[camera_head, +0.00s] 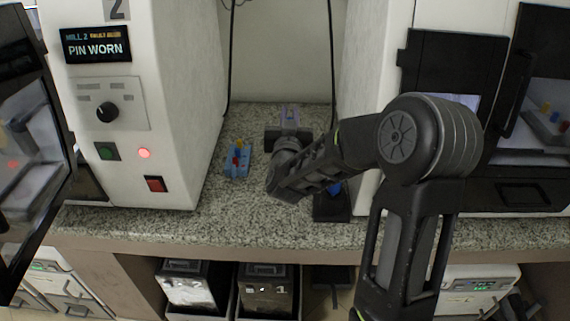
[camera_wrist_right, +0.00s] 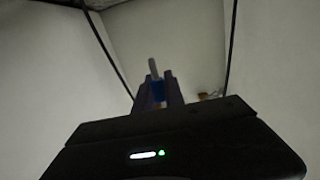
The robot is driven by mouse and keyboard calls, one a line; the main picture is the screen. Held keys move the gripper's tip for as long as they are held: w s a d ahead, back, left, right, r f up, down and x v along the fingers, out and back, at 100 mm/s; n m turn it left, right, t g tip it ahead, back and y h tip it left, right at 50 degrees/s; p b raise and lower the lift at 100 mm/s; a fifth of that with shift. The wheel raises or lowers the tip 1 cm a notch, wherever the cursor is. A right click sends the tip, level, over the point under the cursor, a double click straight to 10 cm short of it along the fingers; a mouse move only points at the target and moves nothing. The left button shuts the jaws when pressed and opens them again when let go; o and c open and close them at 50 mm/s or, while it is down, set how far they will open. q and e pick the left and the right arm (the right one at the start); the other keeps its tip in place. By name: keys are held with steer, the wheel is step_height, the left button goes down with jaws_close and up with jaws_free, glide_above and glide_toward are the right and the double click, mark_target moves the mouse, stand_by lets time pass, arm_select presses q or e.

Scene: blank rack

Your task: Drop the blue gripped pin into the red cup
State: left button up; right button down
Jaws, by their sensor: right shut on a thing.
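My right gripper (camera_head: 289,112) is over the back of the counter between the two white machines, its fingers pointing away from me. In the right wrist view, its fingers (camera_wrist_right: 158,100) are shut on a blue pin (camera_wrist_right: 158,91) with a grey tip, which stands up between them. In the head view I cannot make out the held pin clearly. I see no red cup in either view; my right arm covers part of the counter. My left gripper is not in view.
A blue rack (camera_head: 236,166) with a red and a yellow piece stands on the speckled counter (camera_head: 215,190), left of my gripper. A white machine (camera_head: 185,100) reading PIN WORN stands left. A black base (camera_head: 331,208) is partly behind my arm. Black cables hang behind.

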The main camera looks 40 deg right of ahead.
step_height(320, 180, down, 5)
steer(key=shift+r+b, duration=0.15)
steer(key=shift+b, duration=1)
steer(key=c, duration=1.3)
jaws_free()
steer(key=shift+c, duration=0.2)
steer(key=v, duration=0.7)
steer(key=shift+s+a+b, duration=0.25)
steer(key=shift+s+b, duration=0.05)
steer(key=shift+b, duration=0.05)
